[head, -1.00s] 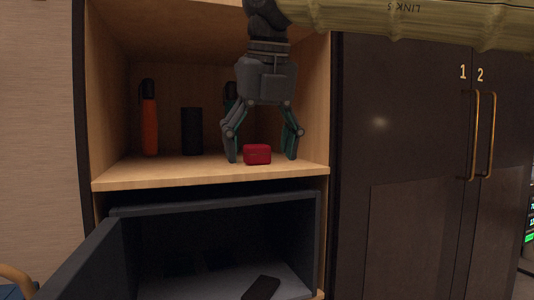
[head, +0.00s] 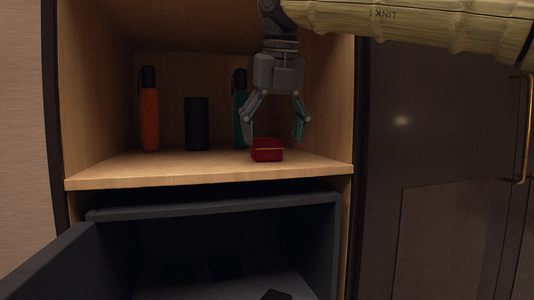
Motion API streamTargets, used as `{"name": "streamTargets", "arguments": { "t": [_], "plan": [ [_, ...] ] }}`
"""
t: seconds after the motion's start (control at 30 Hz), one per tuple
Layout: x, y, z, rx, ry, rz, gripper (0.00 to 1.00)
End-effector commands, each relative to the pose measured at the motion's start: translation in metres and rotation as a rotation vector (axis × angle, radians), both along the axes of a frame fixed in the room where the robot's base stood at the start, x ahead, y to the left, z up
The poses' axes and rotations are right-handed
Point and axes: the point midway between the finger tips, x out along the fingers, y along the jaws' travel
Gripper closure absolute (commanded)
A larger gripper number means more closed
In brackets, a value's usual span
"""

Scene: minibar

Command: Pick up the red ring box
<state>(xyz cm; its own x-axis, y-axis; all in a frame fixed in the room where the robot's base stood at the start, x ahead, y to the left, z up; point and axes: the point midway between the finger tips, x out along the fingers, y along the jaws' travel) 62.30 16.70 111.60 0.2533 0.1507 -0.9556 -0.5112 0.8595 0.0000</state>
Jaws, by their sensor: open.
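The red ring box (head: 267,150) sits on the wooden shelf (head: 200,174) near its front edge, right of the middle. It is small, with a thin gold line around it. My gripper (head: 274,138) points down with its fingers spread, above the box. The left fingertip comes down near the box's left side, and the right fingertip is up and to the right of it. I cannot tell whether either finger touches the box.
An orange bottle (head: 149,115), a black cylinder (head: 197,124) and a green bottle (head: 240,118) stand at the back of the shelf. Below is a dark safe (head: 210,208) with its door (head: 58,262) open. A dark cabinet (head: 440,170) stands right.

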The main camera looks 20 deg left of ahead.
Motion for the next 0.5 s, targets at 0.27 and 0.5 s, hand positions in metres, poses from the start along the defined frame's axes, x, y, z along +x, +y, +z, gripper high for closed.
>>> {"name": "streamTargets", "arguments": {
  "t": [0.27, 0.5],
  "plan": [
    [0.019, 0.014, -0.002, 0.002, 0.001, 0.001, 0.21],
    [0.043, 0.027, -0.005, 0.000, 0.000, 0.001, 0.21]
  ]
}}
